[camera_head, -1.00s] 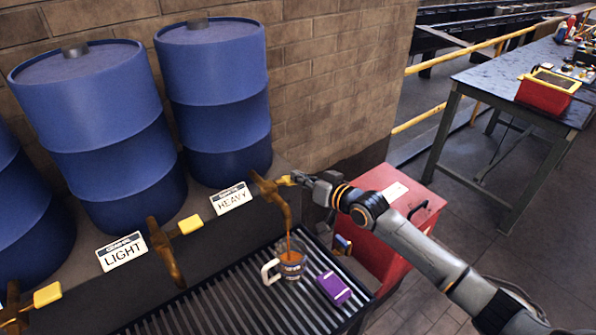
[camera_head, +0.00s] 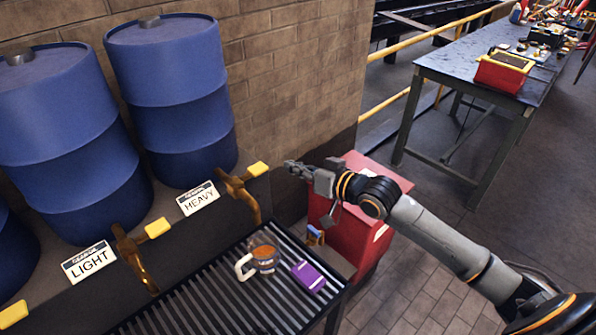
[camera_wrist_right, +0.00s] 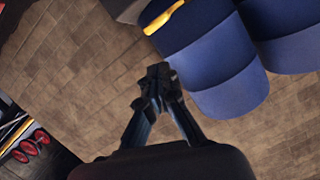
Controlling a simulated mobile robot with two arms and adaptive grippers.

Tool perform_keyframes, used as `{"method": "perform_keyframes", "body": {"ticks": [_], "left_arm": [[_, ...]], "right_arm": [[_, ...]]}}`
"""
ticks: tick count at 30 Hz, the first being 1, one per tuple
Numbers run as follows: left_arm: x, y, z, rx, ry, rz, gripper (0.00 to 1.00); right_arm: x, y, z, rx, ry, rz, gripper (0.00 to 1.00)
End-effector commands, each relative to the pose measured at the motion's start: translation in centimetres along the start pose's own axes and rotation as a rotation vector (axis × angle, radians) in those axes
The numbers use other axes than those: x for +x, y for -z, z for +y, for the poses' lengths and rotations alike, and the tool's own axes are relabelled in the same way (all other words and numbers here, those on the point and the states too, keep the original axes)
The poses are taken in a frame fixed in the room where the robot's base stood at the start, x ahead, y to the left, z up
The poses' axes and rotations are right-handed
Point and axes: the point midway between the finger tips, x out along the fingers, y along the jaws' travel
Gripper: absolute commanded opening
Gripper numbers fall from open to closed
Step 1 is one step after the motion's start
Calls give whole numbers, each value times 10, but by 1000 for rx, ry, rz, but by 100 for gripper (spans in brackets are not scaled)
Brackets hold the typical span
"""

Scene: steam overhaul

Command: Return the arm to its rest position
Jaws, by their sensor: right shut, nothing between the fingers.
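My right arm comes in from the lower right in the head view. Its gripper (camera_head: 296,167) is shut and empty, in the air to the right of the yellow handle (camera_head: 258,168) of the HEAVY tap (camera_head: 240,192), apart from it. The shut fingers also show in the right wrist view (camera_wrist_right: 158,82). No stream shows between spout and mug. My left gripper is not in view.
A purple box (camera_head: 308,275) lies on the grate (camera_head: 205,300) beside the mug. A red cabinet (camera_head: 345,235) stands below my right forearm. Blue drums (camera_head: 170,90) line the brick wall. A workbench (camera_head: 450,70) stands at the back right, with open floor before it.

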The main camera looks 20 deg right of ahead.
Motion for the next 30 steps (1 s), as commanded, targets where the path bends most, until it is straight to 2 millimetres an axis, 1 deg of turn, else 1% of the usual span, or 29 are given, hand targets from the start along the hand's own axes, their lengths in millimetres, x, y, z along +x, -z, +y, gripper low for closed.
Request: {"method": "perform_keyframes", "body": {"ticks": [3,6,18,20,21,23,25,26,27,28,29,30], "left_arm": [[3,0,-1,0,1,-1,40],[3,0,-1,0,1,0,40],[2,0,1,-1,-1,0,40],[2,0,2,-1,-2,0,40],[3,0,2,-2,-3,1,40],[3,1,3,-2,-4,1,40],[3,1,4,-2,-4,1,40],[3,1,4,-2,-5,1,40],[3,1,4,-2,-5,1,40],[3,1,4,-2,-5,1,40],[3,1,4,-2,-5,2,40],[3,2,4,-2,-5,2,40]], "right_arm": [[-8,-1,0,-2,0,-1,0],[-10,0,0,-1,1,0,0],[-10,1,-1,-1,1,1,0],[-10,-1,-1,-1,0,-3,0],[-10,-6,-3,-3,-1,-12,0],[-11,-21,-7,-11,-8,-41,0],[-16,-50,-16,-32,-23,-102,0],[-19,-67,-21,-44,-33,-138,0],[-26,-91,-29,-63,-51,-193,0],[-34,-111,-34,-79,-68,-241,0],[-42,-131,-39,-96,-87,-291,0],[-56,-154,-45,-119,-115,-354,0]]}}
